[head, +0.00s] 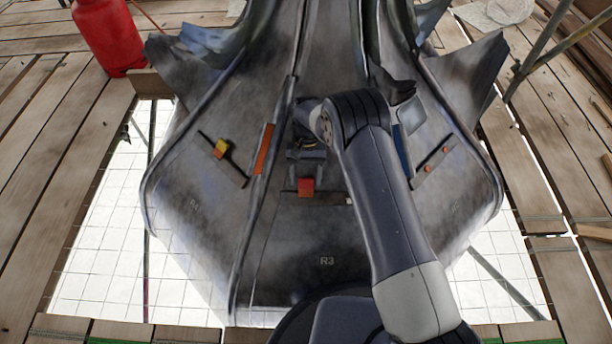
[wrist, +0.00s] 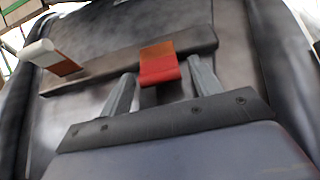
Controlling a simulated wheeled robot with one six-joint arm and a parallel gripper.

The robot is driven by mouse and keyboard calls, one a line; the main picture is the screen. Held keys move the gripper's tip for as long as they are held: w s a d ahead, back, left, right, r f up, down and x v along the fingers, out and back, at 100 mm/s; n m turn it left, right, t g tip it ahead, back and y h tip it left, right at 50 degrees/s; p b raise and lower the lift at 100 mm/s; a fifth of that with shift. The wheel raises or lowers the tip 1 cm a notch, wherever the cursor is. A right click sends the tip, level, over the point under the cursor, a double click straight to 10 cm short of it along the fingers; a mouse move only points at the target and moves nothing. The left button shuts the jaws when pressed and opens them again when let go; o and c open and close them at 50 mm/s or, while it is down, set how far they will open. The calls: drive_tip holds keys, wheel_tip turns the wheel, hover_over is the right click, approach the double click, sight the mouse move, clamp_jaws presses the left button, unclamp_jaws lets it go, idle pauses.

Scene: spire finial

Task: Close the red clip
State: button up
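The red clip (head: 306,186) is a small red block on a dark bar (head: 325,197) on the middle grey panel, above the R3 mark. In the wrist view the clip (wrist: 158,66) stands out from the bar (wrist: 110,66), its upper face more orange. My gripper (wrist: 164,72) is open, one finger on each side of the clip, with visible gaps. Nothing is held. In the head view my gripper (head: 307,156) is just above the clip, partly hidden by my arm. I cannot tell whether the fingers touch the bar.
A white-and-orange piece (wrist: 55,58) sits at the bar's left end. An orange-yellow clip (head: 221,148) is on the left panel, and small orange pieces (head: 430,167) are on the right panel. Raised ribs flank the middle panel. A red cylinder (head: 105,36) stands back left on planks.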

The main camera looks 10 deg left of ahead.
drive_tip(key=p+v, duration=0.3)
drive_tip(key=v, duration=0.8)
drive_tip(key=shift+f, duration=0.1)
